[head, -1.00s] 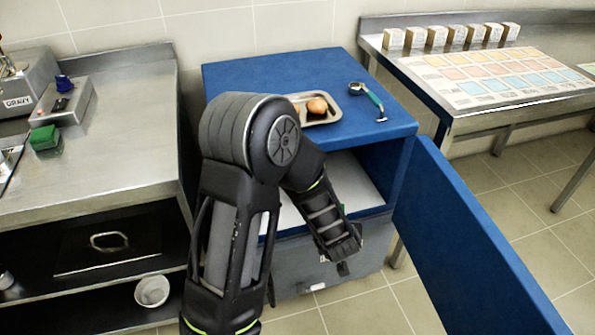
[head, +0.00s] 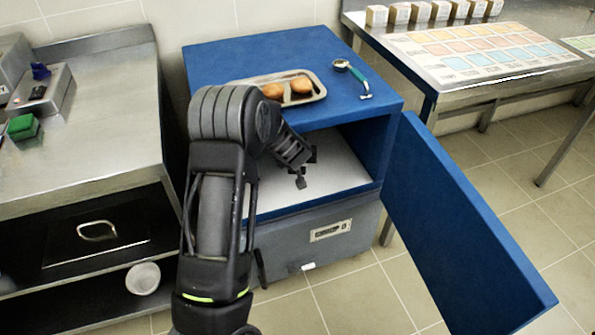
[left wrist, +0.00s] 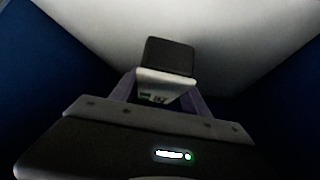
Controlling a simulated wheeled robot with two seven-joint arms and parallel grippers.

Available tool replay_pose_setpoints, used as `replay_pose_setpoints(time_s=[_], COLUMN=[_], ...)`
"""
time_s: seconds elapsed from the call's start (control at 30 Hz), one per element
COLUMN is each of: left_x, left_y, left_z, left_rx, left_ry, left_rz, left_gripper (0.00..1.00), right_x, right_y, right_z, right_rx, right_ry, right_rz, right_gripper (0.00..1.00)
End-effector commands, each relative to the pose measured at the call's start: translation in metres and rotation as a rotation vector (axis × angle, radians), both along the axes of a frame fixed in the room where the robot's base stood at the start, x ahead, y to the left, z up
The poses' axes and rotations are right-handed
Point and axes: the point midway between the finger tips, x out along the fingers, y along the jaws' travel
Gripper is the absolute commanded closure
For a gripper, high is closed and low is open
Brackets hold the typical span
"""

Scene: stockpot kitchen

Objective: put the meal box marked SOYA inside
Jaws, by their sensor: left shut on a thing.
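The blue cabinet (head: 395,150) stands in the middle of the head view, with its door (head: 455,225) swung open to the right. My left arm reaches into its upper compartment, over the pale floor (head: 345,175). My left gripper (left wrist: 165,88) is shut on a small meal box (left wrist: 166,77), with a finger on each side. The box has a dark face and a white face with a small green mark; its lettering is too dim to read. Blue walls and a pale surface surround it in the left wrist view. In the head view my arm hides the box. My right gripper is not in view.
A grey drawer (head: 285,245) is below the compartment. A steel counter (head: 100,140) stands left; small boxes (head: 420,12) line the right-hand table.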

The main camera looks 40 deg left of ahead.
Motion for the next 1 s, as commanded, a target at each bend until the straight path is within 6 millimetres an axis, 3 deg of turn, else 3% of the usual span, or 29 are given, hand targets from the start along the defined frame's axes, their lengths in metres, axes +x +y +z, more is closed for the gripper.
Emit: replay_pose_setpoints(time_s=[0.03,0.1,0.53,0.8,1.0], left_x=[-0.003,-0.003,-0.002,-0.003,0.0], left_y=[-0.003,-0.003,-0.004,-0.003,0.0], left_z=[-0.019,-0.025,-0.031,-0.067,-0.069], left_rx=[-0.007,-0.006,-0.004,-0.006,-0.004], left_ry=[0.006,0.006,0.003,0.005,0.003], left_rz=[-0.001,-0.001,-0.001,0.001,-0.001], left_gripper=[1.0,1.0,1.0,1.0,1.0], right_x=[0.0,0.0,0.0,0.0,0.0], right_y=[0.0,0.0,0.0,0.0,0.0], right_z=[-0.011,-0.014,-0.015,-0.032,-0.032], right_rx=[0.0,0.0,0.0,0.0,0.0], right_ry=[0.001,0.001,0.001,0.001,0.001], right_rz=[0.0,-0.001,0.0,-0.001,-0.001], right_gripper=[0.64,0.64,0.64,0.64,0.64])
